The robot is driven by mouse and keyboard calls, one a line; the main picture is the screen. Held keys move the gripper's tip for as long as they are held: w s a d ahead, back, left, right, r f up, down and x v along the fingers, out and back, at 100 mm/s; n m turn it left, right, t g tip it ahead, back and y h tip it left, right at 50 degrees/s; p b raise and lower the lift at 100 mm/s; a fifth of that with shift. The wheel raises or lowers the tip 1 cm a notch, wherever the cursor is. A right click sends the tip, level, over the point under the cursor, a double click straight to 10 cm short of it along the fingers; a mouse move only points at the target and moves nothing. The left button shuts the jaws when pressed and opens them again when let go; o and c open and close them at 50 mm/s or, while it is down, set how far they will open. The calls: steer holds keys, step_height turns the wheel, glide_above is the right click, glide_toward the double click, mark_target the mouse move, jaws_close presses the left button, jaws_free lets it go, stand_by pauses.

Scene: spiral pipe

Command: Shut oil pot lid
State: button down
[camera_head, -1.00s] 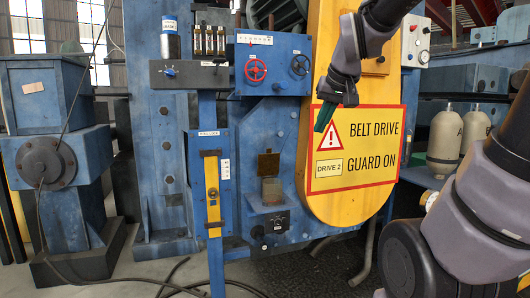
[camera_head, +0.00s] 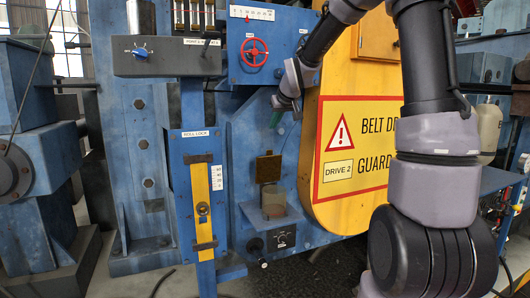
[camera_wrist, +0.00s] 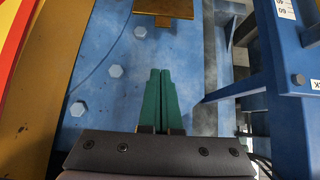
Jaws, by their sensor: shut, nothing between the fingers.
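The oil pot (camera_head: 273,201) is a small grey box on the blue machine, in the middle of the head view. Its brass lid (camera_head: 269,168) stands upright at the back of the pot, open. In the wrist view the brass lid (camera_wrist: 163,7) is cut off by the top edge, and the pot body is not clear. My gripper (camera_head: 275,119) is above the lid in the head view, apart from it and pointing down. In the wrist view the two green fingers of my gripper (camera_wrist: 161,80) are together with nothing between them.
The yellow belt guard (camera_head: 329,198) with its warning sign stands just right of the pot. A blue post with a yellow slide (camera_head: 202,206) stands to its left. A black knob (camera_head: 257,246) sits below the pot, and a red handwheel (camera_head: 254,52) is above.

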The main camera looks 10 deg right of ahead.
mark_target(267, 167)
steer(key=x, duration=1.6)
steer(key=shift+f, duration=0.4)
steer(key=shift+s+d+f, duration=0.1)
steer(key=shift+s+d, duration=0.05)
steer(key=shift+s, duration=0.7)
steer(key=shift+s+d, duration=0.2)
steer(key=shift+s, duration=0.65)
